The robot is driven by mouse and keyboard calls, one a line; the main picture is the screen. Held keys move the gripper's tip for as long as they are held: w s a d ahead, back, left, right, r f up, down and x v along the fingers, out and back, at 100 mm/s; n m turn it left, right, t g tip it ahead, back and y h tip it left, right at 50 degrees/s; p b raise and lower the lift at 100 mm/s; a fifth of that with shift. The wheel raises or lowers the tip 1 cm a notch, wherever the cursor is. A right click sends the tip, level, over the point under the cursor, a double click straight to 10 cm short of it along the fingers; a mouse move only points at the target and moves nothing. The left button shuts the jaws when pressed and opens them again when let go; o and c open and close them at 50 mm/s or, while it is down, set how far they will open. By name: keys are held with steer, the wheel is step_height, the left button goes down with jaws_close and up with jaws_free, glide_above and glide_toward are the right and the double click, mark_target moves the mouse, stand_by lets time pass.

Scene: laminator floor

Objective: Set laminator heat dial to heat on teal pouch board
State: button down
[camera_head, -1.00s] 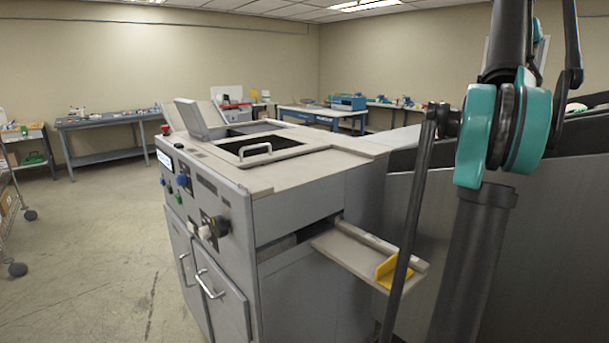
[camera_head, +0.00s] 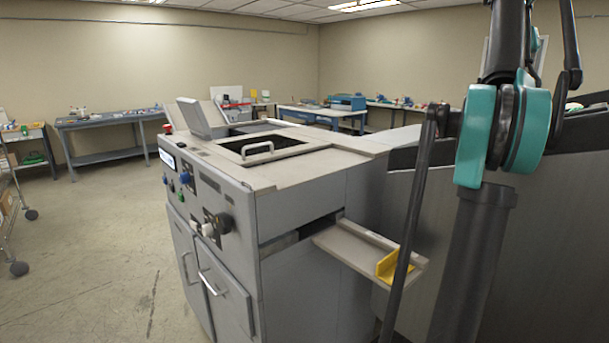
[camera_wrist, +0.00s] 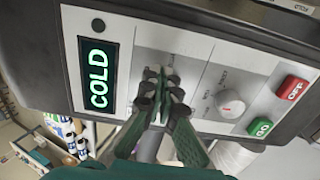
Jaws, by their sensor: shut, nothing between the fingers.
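In the wrist view a light control panel (camera_wrist: 196,57) with a dark surround fills the upper part, seen tilted. Its dark display (camera_wrist: 98,74) reads COLD in glowing green letters. My gripper (camera_wrist: 160,76) is shut and empty in front of the panel, between the display and a round white knob (camera_wrist: 231,102). The fingers hide the part of the panel behind them, and whether they touch it I cannot tell. Small markings sit around the white knob, too small to read. No teal pouch board can be made out. My gripper is not visible in the head view.
A red OFF button (camera_wrist: 293,89) and a green GO button (camera_wrist: 261,127) sit right of the knob. In the head view a large grey machine (camera_head: 300,205) stands centrally, with an out-jutting side tray (camera_head: 350,243). Open floor (camera_head: 95,235) lies to its left.

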steer(key=shift+w+a+f, duration=0.1)
steer(key=shift+w+a, duration=0.1)
steer(key=shift+w+a+f, duration=0.15)
steer(key=shift+w+a, duration=0.1)
steer(key=shift+a, duration=0.1)
steer(key=shift+w+a+f, duration=0.25)
steer(key=shift+w, duration=0.35)
stand_by(0.4)
steer(key=shift+a, duration=0.15)
steer(key=shift+s+a, duration=0.15)
steer(key=shift+a, duration=0.05)
stand_by(0.4)
